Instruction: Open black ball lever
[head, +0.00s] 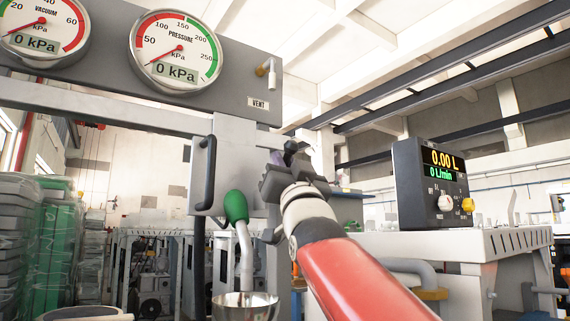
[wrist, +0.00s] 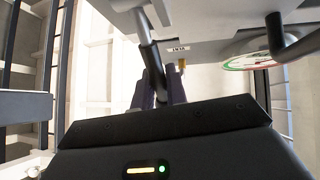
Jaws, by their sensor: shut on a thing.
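The black ball lever shows in the wrist view as a dark rod (wrist: 149,52) coming down from a grey housing to between the fingers of my gripper (wrist: 161,92). Its lower end, where the ball would be, is hidden by the fingers. In the head view my gripper (head: 284,158) is raised in front of the grey panel column, at the end of my red arm. A small dark rounded part (head: 291,147) shows at its fingers; I cannot tell whether it is the ball. The gripper is shut on the lever.
A green-knobbed lever (head: 236,207) stands left of my gripper, above a metal cup (head: 245,304). A black bar handle (head: 205,172) is further left. The pressure gauge (head: 177,52) reads 0 kPa. A black flow meter (head: 432,184) stands on the bench at right.

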